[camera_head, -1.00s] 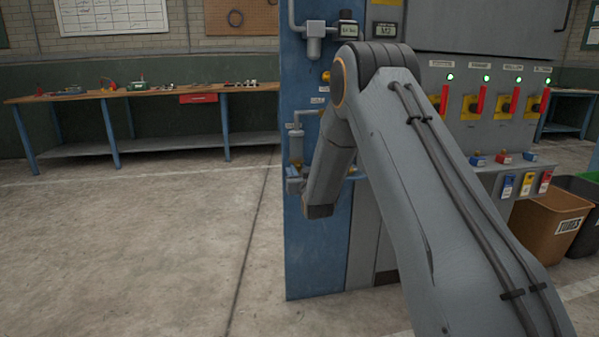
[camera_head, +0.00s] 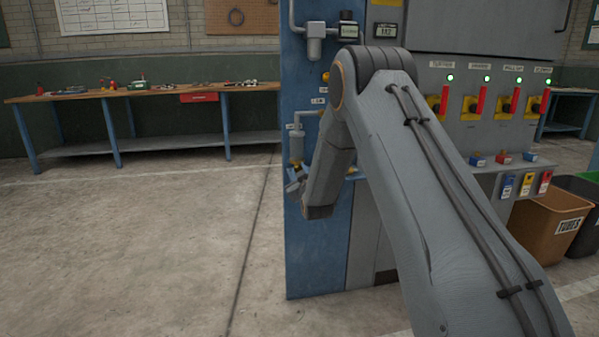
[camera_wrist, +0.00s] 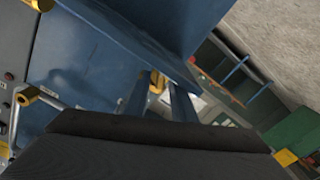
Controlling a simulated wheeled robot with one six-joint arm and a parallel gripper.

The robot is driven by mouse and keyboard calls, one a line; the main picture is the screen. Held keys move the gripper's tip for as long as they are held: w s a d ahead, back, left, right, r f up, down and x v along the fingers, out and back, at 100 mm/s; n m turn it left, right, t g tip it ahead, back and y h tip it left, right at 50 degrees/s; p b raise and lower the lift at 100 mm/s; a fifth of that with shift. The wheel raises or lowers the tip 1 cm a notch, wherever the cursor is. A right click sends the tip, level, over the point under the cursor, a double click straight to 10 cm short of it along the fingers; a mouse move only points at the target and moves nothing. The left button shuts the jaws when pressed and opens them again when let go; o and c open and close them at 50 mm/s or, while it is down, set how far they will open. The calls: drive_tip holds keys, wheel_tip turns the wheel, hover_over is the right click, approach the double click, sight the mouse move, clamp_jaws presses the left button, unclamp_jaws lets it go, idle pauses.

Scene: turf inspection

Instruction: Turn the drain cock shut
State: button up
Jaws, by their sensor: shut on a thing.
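The drain cock shows as a small yellow handle (camera_wrist: 156,80) in the wrist view, just under a blue metal ledge. My gripper (camera_wrist: 160,90) has its two blue-grey fingers on either side of the handle and is shut on it. In the head view my gripper (camera_head: 295,187) shows only in part, at the left edge of the blue cabinet, below a grey cylinder (camera_head: 296,146) on the pipework. My forearm hides the rest. The angle of the handle is hard to read.
The blue cabinet (camera_head: 318,250) stands right at my gripper. Red-handled switches (camera_head: 480,102) line the grey panel to the right. Brown and dark bins (camera_head: 548,222) stand at the right. A workbench (camera_head: 150,93) is at the back left, with open floor before it.

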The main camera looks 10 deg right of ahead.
idle(0.5)
drive_tip(key=o, duration=0.7)
drive_tip(key=m+b, duration=0.1)
drive_tip(key=m, duration=0.4)
drive_tip(key=shift+d, duration=0.1)
drive_tip(key=s+r+g+p, duration=0.3)
drive_tip(key=s+g+p, duration=0.3)
drive_tip(key=s, duration=1.2)
drive_tip(key=s+r+g+p, duration=0.3)
drive_tip(key=s+g+p, duration=0.2)
drive_tip(key=s, duration=1.4)
drive_tip(key=p, duration=0.3)
drive_tip(key=shift+r+m+g+p, duration=0.3)
drive_tip(key=shift+r+g, duration=0.05)
drive_tip(key=shift+g, duration=0.05)
